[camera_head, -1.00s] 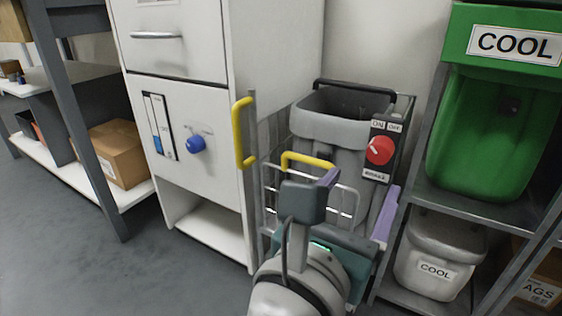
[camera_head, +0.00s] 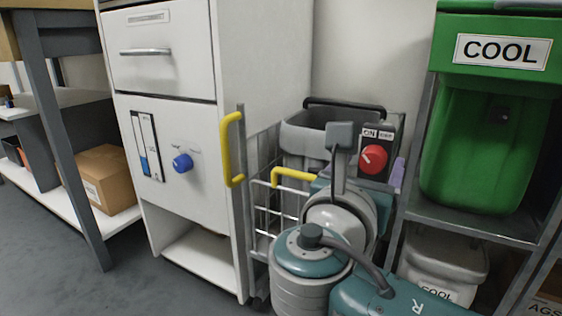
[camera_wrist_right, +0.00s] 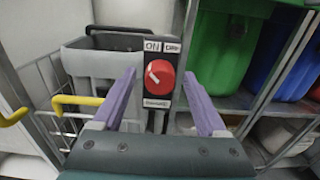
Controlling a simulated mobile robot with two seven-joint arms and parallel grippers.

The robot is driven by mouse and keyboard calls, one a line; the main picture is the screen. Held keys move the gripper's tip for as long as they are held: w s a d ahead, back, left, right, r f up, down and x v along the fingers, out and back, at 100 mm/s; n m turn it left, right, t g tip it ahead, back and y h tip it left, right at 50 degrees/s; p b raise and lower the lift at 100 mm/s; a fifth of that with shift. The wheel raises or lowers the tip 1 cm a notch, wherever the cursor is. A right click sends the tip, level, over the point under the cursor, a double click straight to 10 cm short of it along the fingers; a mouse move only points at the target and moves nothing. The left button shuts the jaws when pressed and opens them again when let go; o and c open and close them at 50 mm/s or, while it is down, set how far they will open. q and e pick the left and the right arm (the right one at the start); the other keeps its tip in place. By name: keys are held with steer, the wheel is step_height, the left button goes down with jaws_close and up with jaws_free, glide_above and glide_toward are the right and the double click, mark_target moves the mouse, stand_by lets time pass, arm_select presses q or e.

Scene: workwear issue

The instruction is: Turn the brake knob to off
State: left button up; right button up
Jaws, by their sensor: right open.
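The red brake knob (camera_head: 374,159) is on a dark upright panel (camera_head: 392,137) on the cart. Its white mark points up and left, toward the ON label (camera_head: 370,133). The wrist view shows the knob (camera_wrist_right: 160,77) below the ON and OFF labels, with OFF on the right. My right gripper (camera_wrist_right: 160,72) is open and empty, its purple fingers pointing at the panel. The knob shows between the fingertips in that view; I cannot tell how much depth separates them. In the head view my wrist hides most of this gripper. My left gripper is out of view.
The wire cart (camera_head: 262,215) with a grey bin (camera_head: 305,140) and yellow handle (camera_head: 294,175) stands between a white cabinet (camera_head: 165,105) and a grey rack (camera_head: 470,222). A green bin (camera_head: 475,150) is right of the panel.

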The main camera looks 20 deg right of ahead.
steer(key=shift+c, duration=0.3)
jaws_close()
